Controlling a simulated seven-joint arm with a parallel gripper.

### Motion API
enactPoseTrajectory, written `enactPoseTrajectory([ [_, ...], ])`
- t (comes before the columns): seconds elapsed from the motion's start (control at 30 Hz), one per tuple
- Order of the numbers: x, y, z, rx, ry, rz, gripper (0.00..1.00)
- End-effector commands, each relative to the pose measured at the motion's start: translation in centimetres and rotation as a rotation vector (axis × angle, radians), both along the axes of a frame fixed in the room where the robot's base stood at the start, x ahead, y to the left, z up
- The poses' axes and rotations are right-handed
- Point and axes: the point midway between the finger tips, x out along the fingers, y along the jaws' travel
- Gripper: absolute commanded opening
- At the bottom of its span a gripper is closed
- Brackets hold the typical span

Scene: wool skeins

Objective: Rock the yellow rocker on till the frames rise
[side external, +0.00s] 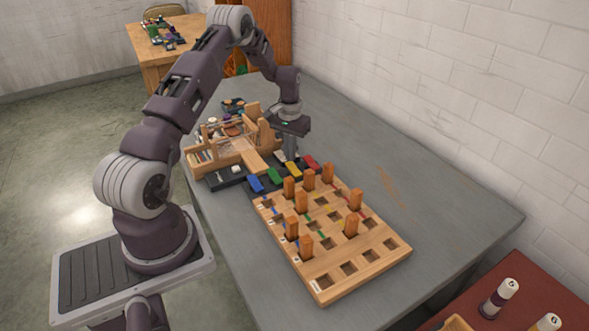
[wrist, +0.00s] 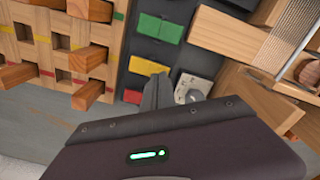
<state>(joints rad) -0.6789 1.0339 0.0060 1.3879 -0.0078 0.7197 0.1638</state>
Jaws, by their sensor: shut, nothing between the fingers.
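The yellow rocker (side external: 293,169) sits in a dark strip between the green rocker (side external: 274,176) and the red rocker (side external: 311,162). It also shows in the wrist view (wrist: 146,66). My gripper (side external: 282,157) is shut and empty, pointing down at the far side of the strip. In the wrist view my closed fingers (wrist: 157,83) are just beside the yellow rocker's right end; I cannot tell whether they touch it. The frames' height is hard to judge.
A blue rocker (side external: 255,184) is at the strip's left end. A wooden pegboard (side external: 330,277) with several upright orange pegs lies in front. A pale plate with a round knob (wrist: 193,88) is right of my fingers. The grey table (side external: 440,205) is clear at right.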

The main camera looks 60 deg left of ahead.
Motion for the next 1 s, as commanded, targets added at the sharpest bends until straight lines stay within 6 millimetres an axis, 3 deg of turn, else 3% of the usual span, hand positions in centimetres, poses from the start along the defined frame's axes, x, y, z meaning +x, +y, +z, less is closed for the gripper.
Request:
enactPoseTrajectory([
  [1.0,0.0,0.0,-1.5,0.0,0.0,0.0,0.0],
])
